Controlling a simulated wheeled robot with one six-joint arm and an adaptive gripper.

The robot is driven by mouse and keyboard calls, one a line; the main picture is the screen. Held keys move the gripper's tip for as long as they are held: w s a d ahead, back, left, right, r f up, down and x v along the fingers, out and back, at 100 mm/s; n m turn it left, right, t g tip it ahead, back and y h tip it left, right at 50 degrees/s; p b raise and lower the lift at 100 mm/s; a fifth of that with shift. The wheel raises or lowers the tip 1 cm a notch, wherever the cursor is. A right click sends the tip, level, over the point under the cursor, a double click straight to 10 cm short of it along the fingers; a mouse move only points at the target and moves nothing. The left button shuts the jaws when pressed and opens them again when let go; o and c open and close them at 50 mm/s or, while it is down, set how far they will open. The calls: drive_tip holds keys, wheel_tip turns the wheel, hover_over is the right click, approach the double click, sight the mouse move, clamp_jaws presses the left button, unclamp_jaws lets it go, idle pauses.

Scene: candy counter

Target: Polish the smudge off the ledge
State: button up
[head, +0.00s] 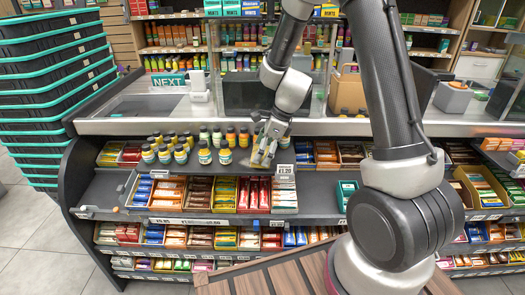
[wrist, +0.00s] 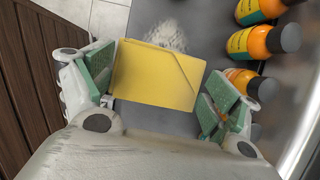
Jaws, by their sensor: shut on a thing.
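My gripper (head: 268,142) is over the grey ledge (head: 105,190) at the front of the counter. In the wrist view my gripper (wrist: 160,88) has its green-padded fingers on either side of a folded yellow cloth (wrist: 156,76) and is shut on it. The whitish, speckled smudge (wrist: 166,34) shows on the grey ledge (wrist: 215,22) just beyond the cloth's far edge. The cloth may cover part of it. I cannot make out the smudge in the head view. Whether the cloth touches the ledge is unclear.
Several small bottles (head: 205,152) stand on the ledge left of my gripper; orange bottles (wrist: 262,42) are close on the wrist view's right. A price sign (head: 285,171) stands just right of my gripper. Candy boxes (head: 200,191) fill the shelf below. Stacked baskets (head: 55,95) stand left.

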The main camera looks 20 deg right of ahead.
drive_tip(key=shift+f, duration=0.1)
drive_tip(key=shift+f, duration=0.55)
drive_tip(key=shift+f, duration=0.35)
idle(1.1)
